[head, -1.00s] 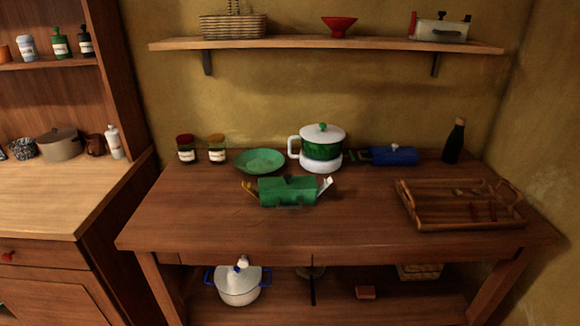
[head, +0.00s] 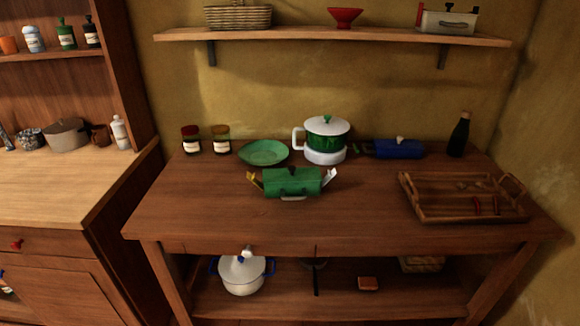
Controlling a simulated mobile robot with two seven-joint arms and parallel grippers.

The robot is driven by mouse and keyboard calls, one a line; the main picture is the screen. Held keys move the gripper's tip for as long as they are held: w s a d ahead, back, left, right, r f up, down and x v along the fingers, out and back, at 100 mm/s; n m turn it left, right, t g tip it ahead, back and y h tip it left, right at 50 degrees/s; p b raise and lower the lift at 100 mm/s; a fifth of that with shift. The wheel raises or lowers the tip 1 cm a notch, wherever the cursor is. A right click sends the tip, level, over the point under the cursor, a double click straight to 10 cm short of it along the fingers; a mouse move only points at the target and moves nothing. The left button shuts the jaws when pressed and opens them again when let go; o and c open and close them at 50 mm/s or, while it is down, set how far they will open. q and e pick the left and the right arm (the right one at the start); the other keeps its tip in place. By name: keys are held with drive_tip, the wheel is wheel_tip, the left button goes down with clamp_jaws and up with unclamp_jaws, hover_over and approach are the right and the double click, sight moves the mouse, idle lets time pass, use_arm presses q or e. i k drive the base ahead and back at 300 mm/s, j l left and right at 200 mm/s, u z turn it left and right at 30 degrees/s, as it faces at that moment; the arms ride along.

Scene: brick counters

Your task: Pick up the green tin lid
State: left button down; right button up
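A green tin (head: 297,190) stands on the wooden table, left of the table's middle. Its green lid (head: 291,177) is on top and has a small dark knob at its back edge. A pale handle shows at the tin's lower front. A thin yellow piece sticks out on the tin's left side and a pale piece on its right; I cannot tell what they are. Neither of my grippers is in view.
Behind the tin are a green dish (head: 263,152), a green-and-white pot (head: 325,136), two jars and a blue box (head: 397,149). A wooden tray (head: 425,213) is at the right, near a dark bottle (head: 460,134). The table front is clear.

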sight(291, 174)
drive_tip(key=i+j+z, duration=0.1)
drive_tip(key=z, duration=0.25)
drive_tip(key=j+z, duration=0.2)
drive_tip(key=z, duration=0.15)
drive_tip(key=i+j+z, duration=0.1)
drive_tip(key=z, duration=0.25)
drive_tip(key=j, duration=0.1)
